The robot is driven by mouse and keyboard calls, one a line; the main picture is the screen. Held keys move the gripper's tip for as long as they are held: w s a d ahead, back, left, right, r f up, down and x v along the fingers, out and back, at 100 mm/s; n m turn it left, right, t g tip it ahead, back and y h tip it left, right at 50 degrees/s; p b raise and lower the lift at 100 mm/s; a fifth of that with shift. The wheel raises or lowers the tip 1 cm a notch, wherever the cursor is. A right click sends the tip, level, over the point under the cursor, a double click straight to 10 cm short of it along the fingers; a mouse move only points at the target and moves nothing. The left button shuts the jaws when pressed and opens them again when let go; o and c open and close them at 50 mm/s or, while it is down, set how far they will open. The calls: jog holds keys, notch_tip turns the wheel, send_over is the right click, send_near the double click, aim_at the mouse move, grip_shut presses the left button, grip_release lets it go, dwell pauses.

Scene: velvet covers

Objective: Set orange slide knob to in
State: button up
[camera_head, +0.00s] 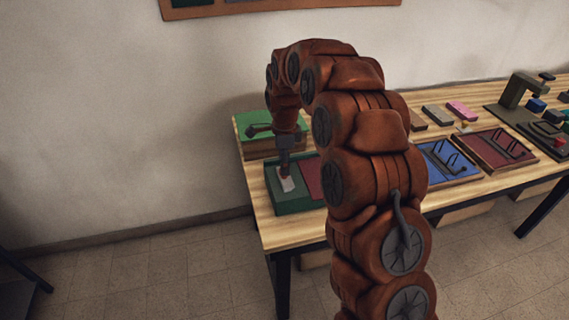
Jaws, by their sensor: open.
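My gripper (284,163) points down over a dark green box (292,207) at the near left of the table. It is open, though its fingers are small and dark in this view. Just under the fingertips is a light plate (288,186) on the green box. A small reddish-orange spot (284,177), perhaps the orange slide knob, shows at the top of this plate. The fingers cover part of it, so I cannot tell the knob's exact position or whether they touch it. My arm hides the right side of the box.
A green-topped block (243,121) stands behind the gripper. A dark red panel (312,178) lies beside the plate. Right of my arm are a blue board (433,153) and a dark red board (478,143) with dark handles, small blocks, and a dark stand (515,92).

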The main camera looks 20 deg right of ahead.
jog(key=shift+f, duration=1.05)
grip_shut()
